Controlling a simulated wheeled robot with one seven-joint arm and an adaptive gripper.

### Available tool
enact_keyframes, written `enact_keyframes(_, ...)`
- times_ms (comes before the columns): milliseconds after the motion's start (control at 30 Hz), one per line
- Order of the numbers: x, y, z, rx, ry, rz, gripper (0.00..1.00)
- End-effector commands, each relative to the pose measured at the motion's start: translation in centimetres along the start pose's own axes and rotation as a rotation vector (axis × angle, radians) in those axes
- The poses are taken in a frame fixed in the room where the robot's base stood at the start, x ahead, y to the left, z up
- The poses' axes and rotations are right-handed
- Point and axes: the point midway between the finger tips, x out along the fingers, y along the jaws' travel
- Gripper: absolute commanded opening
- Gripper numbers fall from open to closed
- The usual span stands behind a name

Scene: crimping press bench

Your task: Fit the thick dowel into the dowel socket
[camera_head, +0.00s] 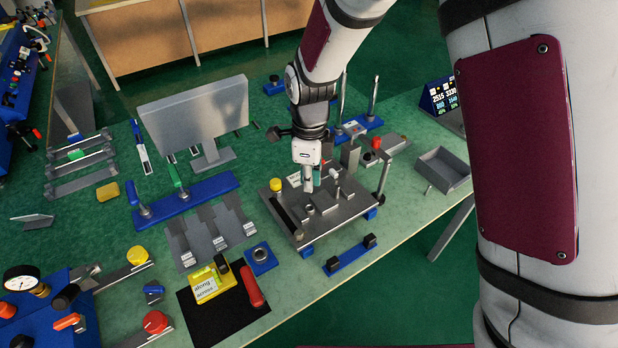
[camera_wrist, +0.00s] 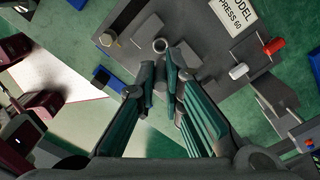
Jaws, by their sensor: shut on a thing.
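My gripper (camera_head: 311,186) points down close above the metal press plate (camera_head: 325,224), its fingers shut. In the wrist view, its green-padded fingers (camera_wrist: 163,70) nearly meet, with a narrow gap between the tips. What they hold, taken to be the thick dowel, is almost wholly hidden by the fingers and cannot be made out clearly. A round ring with a dark opening, apparently the dowel socket (camera_wrist: 160,45), lies just beyond the fingertips in the wrist view. A similar ring (camera_head: 309,209) shows on the plate just below the gripper in the head view. The opening looks empty.
A yellow knob (camera_head: 276,185) and upright posts stand around the plate. A grey screen (camera_head: 196,113) stands behind left. An open grey tray (camera_head: 443,170) is at the right. A blue block with a ring (camera_head: 261,257) and a red-handled tool (camera_head: 252,287) lie in front.

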Motion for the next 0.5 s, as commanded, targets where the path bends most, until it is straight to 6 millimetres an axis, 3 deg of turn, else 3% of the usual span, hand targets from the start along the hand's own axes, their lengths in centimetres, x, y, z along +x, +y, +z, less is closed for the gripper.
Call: enact_keyframes(500, 4.3, -0.1, 0.0, 0.0, 0.0, 0.0, 0.0)
